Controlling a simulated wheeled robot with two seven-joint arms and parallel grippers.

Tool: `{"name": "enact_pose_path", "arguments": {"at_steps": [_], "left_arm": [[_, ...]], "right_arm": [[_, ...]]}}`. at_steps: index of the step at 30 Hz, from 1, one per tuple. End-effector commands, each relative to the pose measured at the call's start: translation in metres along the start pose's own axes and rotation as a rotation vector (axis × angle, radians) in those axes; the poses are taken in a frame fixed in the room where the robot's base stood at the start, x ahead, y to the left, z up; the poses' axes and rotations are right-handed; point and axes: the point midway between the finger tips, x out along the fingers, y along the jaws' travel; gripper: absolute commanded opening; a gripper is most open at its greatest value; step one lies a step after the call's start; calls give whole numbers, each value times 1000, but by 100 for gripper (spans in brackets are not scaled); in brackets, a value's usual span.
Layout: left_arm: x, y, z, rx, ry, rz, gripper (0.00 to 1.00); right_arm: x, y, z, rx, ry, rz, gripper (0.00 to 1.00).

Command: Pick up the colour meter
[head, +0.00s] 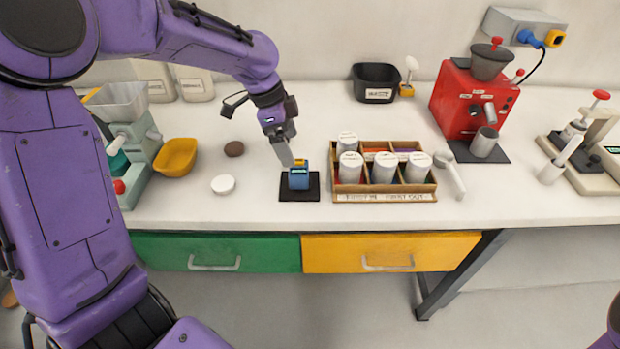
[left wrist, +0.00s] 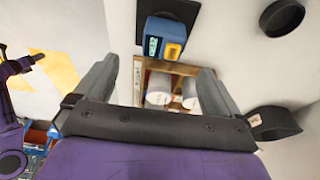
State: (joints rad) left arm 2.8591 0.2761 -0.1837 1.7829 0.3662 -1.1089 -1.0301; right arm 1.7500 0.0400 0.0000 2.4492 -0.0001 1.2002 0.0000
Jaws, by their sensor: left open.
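The colour meter (head: 299,179) is a small blue block with a lit display and a yellow top part. It stands upright on a black square mat (head: 312,194) near the front of the bench. It also shows in the left wrist view (left wrist: 163,38), just past the fingertips. My left gripper (head: 286,156) is open and empty, pointing down just above and behind the meter, its fingers overlapping in the head view. In the left wrist view the two fingers (left wrist: 160,70) are spread wide apart. My right gripper is not in view.
A wooden rack (head: 385,196) with several white-lidded jars stands close to the right of the meter. A white disc (head: 223,184) and a brown disc (head: 234,148) lie to its left, with a yellow bowl (head: 175,157) beyond. The bench's front edge is near.

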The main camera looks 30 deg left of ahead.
Motion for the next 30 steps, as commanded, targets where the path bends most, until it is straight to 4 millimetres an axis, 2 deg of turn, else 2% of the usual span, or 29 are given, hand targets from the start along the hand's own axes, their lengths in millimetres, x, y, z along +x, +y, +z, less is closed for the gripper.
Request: {"name": "enact_pose_path", "arguments": {"at_steps": [1,4,12,17,22,25,30], "left_arm": [[10,1,4,0,1,-2,98],[18,-1,6,-2,-1,0,98],[61,-3,9,-10,-4,2,98],[80,-5,8,-12,-4,3,98],[111,-7,7,-9,-4,2,98],[119,-7,7,-8,-3,0,98],[120,-7,6,-6,-2,0,98]], "right_arm": [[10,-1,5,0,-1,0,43],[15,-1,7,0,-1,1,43],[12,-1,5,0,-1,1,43],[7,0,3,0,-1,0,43],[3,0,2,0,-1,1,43],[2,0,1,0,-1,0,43],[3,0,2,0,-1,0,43]]}}
